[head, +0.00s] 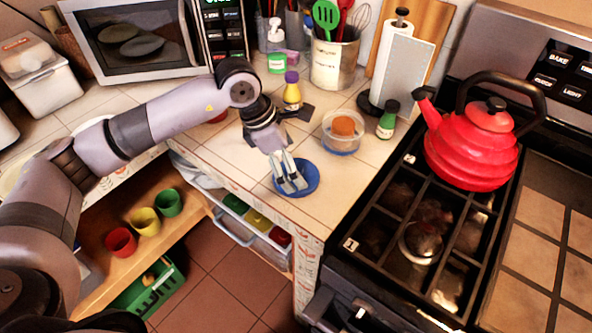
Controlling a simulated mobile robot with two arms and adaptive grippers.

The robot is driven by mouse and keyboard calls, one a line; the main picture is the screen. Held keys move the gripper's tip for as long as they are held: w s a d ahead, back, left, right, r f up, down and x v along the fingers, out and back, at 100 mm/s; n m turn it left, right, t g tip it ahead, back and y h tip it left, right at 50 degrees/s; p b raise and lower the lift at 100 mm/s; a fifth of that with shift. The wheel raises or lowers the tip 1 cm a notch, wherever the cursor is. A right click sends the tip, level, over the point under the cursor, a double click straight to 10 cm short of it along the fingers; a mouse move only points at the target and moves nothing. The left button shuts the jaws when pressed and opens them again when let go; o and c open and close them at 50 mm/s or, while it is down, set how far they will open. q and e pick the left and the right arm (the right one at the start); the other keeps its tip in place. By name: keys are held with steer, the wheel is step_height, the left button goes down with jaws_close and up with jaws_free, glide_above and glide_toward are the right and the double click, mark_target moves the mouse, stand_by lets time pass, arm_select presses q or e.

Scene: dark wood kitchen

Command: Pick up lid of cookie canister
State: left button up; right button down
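A round blue lid (311,178) is at the front of the tiled counter, near its corner. My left gripper (291,187) points down over the lid, with its pale fingers in front of the lid's middle. The fingers look close together; I cannot tell whether they grip a part of the lid or touch it. A clear round canister (328,143) with a blue bottom and orange-brown contents stands behind and to the right, with no lid visible on it. My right gripper is not in view.
A utensil crock (334,65) and paper towel holder (401,70) are behind. The stove with a red kettle (470,150) is at right. Below the counter is an open shelf (172,225) with cups.

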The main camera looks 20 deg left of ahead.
arm_select(q)
steer(key=shift+d+f, duration=0.25)
steer(key=shift+f, duration=0.35)
steer(key=shift+w+d+f, duration=0.2)
steer(key=shift+f, duration=0.4)
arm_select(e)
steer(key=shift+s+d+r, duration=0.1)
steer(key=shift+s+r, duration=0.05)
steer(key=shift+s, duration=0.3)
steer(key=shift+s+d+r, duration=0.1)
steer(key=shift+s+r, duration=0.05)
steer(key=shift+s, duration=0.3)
arm_select(q)
steer(key=shift+c, duration=0.4)
steer(key=c, duration=0.5)
steer(key=shift+s, duration=0.2)
steer(key=c, duration=0.7)
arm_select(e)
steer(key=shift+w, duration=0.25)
arm_select(q)
steer(key=shift+c, duration=0.6)
